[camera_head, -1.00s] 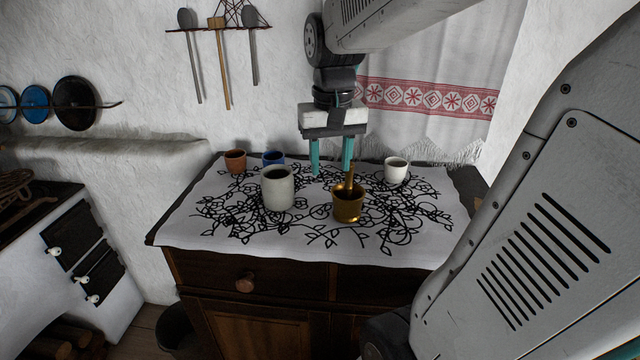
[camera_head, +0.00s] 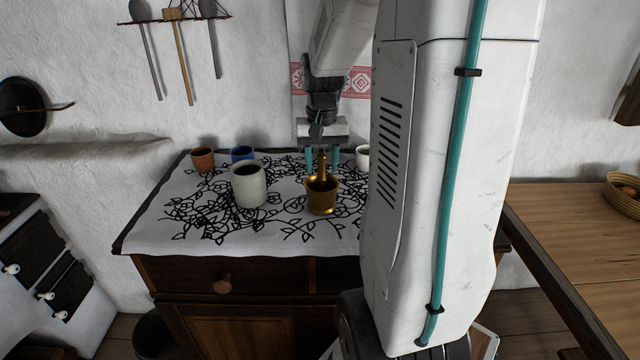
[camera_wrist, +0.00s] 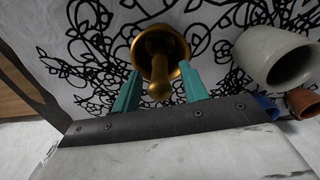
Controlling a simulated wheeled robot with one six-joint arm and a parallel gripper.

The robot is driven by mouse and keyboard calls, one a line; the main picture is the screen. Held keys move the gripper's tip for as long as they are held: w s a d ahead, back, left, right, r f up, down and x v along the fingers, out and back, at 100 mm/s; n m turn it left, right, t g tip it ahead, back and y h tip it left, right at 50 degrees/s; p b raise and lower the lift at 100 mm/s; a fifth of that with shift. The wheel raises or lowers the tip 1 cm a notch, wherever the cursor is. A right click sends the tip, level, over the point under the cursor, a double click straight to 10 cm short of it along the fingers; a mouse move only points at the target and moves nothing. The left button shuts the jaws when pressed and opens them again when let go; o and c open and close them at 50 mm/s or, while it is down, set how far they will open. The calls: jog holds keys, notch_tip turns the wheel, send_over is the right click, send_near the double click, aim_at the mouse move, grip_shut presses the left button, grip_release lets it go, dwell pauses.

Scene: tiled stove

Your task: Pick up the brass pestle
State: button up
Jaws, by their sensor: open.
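The brass pestle (camera_head: 322,170) stands nearly upright in a brass mortar (camera_head: 322,198) on the cloth-covered cabinet. My gripper (camera_head: 322,160) is open and points down at the pestle's upper end. In the head view its teal fingers show on either side of the pestle. In the wrist view, the pestle (camera_wrist: 159,72) shows its knob end between the two open fingers of my gripper (camera_wrist: 158,88), with a gap on each side. The mortar (camera_wrist: 138,47) lies beyond the fingertips. Whether the fingers are level with the knob in depth is hard to tell.
A grey cup (camera_head: 249,186) stands left of the mortar. A brown cup (camera_head: 202,158) and a blue cup (camera_head: 242,153) stand behind it. A white cup (camera_head: 362,157) is partly hidden by my arm. A wooden table (camera_head: 570,225) with a basket is at the right.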

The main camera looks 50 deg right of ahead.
jog(key=shift+f, duration=0.45)
jog(key=shift+c, duration=0.3)
grip_shut()
jog(key=shift+r, duration=0.1)
